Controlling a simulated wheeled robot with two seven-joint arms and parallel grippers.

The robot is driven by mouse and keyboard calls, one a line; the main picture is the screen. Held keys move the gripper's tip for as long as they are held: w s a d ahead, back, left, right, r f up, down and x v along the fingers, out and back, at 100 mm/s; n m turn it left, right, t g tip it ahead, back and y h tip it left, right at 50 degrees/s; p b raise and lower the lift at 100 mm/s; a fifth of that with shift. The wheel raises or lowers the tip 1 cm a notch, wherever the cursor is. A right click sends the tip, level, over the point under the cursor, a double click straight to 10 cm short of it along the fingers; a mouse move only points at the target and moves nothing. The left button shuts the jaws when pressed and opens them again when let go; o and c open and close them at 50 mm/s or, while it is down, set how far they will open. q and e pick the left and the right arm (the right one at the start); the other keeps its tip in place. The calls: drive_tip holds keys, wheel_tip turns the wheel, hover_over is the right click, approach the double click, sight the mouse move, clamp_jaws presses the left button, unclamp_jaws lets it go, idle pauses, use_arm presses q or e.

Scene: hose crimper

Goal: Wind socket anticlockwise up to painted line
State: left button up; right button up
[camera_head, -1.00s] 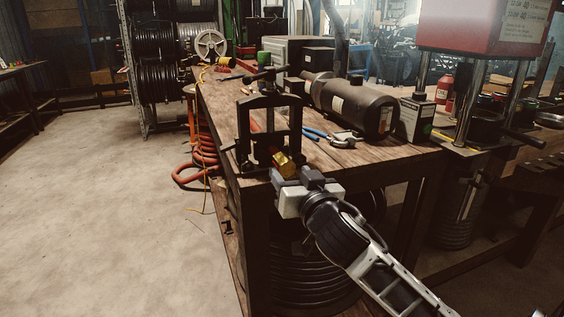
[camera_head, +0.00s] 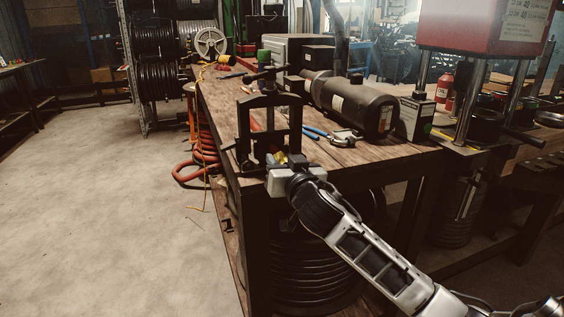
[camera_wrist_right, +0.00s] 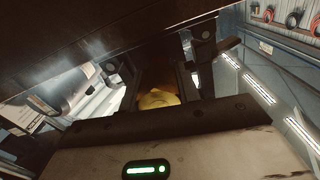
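The brass socket (camera_head: 282,157) sits low at the front of a black upright vise frame (camera_head: 243,126) on the near corner of the workbench. It is mostly covered by my right gripper (camera_head: 286,163). In the right wrist view the socket (camera_wrist_right: 158,98) shows yellow between the dark fingers of my right gripper (camera_wrist_right: 163,86). The fingers are around it, but I cannot tell whether they press on it. A bit of red hose shows inside the frame. I see no painted line. My left gripper is not in view.
Blue-handled pliers (camera_head: 318,133) and a large dark cylinder (camera_head: 352,105) lie on the workbench (camera_head: 375,158) right of the frame. A red-topped press (camera_head: 485,25) stands at the right. Coiled orange hose (camera_head: 197,160) hangs at the bench's left side. The floor at left is clear.

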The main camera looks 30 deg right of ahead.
use_arm(q)
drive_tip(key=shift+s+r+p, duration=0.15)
drive_tip(key=shift+p, duration=0.15)
use_arm(e)
drive_tip(key=shift+n, duration=0.3)
